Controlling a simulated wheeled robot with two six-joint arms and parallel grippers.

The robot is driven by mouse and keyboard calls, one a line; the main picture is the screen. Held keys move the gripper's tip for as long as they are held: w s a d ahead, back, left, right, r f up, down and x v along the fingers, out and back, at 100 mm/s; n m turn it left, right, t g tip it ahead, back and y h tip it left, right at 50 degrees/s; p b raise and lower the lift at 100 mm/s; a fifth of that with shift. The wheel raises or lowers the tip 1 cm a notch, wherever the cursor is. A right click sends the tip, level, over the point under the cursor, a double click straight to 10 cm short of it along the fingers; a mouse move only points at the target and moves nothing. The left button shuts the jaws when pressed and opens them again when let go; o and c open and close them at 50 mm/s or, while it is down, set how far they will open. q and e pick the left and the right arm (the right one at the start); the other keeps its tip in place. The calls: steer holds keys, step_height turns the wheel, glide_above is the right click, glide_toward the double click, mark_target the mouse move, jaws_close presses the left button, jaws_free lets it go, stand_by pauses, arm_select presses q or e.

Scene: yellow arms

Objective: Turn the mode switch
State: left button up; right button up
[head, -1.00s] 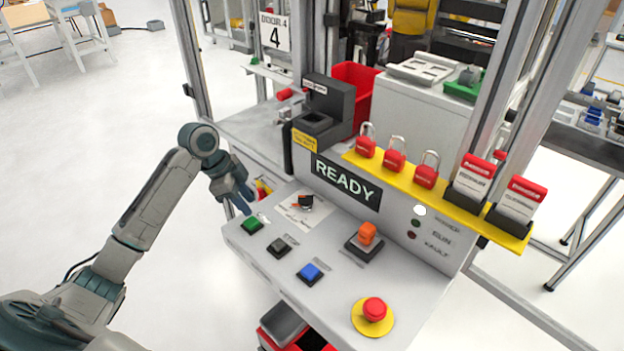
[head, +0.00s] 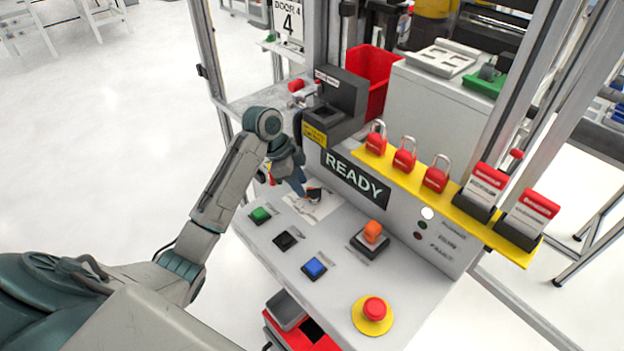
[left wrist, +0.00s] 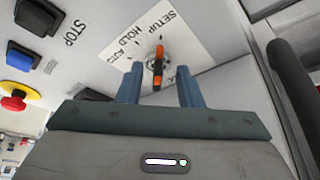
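The mode switch (left wrist: 157,66) has an orange and black handle on a round base, on a white label plate (left wrist: 125,40) marked SETUP, HOLD and AUTO. In the left wrist view my left gripper (left wrist: 157,84) is open, with one blue finger on each side of the handle's lower end. I cannot tell whether the fingers touch it. In the head view the left gripper (head: 301,188) is just above the switch (head: 314,195), partly hiding it. My right gripper is not in view.
The panel also carries a green button (head: 260,215), a black button (head: 286,239), a blue button (head: 314,267), an orange switch (head: 372,233) and a red emergency stop (head: 374,309). A READY display (head: 356,179) and a yellow rail (head: 440,203) with red padlocks stand behind.

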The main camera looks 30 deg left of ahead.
mark_target(314, 189)
arm_select(q)
steer(key=shift+w+d+r+p, duration=0.1)
steer(key=shift+w+d+p, duration=0.15)
steer(key=shift+d, duration=0.35)
steer(key=shift+w+d+r+p, duration=0.1)
steer(key=shift+w+d+p, duration=0.1)
steer(key=shift+d, duration=0.4)
steer(key=shift+d+f+p, duration=0.2)
steer(key=shift+p, duration=0.1)
steer(key=shift+w+f, duration=0.15)
steer(key=shift+f, duration=0.35)
jaws_close()
